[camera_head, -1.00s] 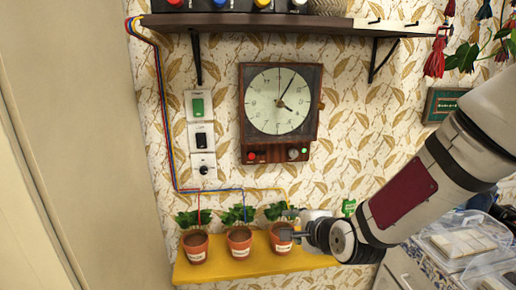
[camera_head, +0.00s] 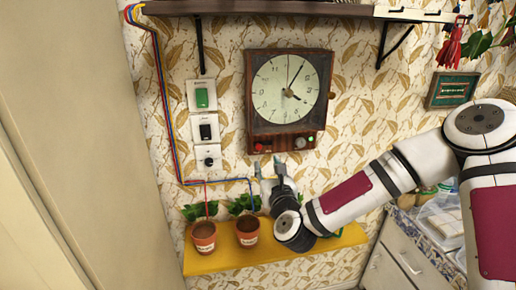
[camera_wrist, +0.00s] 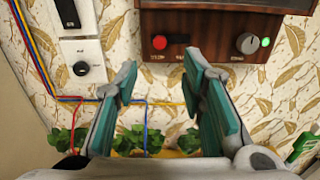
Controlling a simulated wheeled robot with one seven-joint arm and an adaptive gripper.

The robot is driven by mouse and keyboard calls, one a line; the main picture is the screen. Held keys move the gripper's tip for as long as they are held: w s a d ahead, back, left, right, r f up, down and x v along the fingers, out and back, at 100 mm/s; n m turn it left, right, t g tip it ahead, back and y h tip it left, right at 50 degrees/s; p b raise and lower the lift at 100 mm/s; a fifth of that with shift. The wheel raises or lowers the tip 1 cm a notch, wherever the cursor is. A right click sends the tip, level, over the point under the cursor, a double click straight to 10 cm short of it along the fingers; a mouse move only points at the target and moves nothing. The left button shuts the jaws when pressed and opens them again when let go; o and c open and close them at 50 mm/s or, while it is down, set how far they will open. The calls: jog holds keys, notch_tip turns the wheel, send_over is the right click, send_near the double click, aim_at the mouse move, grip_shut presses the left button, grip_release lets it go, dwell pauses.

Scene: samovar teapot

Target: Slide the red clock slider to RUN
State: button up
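The wooden wall clock (camera_head: 289,92) hangs on the papered wall. The red slider (camera_head: 259,147) sits at the left of the clock's lower panel. In the wrist view the red slider (camera_wrist: 159,42) is at the panel's left, above the word STOP; further lettering to its right is too small to read surely. My gripper (camera_head: 268,163) is just below the panel in the head view. In the wrist view my gripper (camera_wrist: 160,70) has its two teal-padded fingers spread apart, with nothing between them. The fingertips appear below the slider, not touching it.
A grey knob (camera_wrist: 247,43) and a green light (camera_wrist: 265,42) are at the panel's right. Wall switches (camera_head: 205,127) are left of the clock. Potted plants (camera_head: 204,238) stand on a yellow shelf (camera_head: 205,265) below. A dark shelf (camera_head: 240,9) is above.

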aim_at(259, 147)
jog(key=x, duration=1.1)
jog(key=shift+w+a, duration=0.1)
jog(key=shift+w, duration=0.1)
grip_shut()
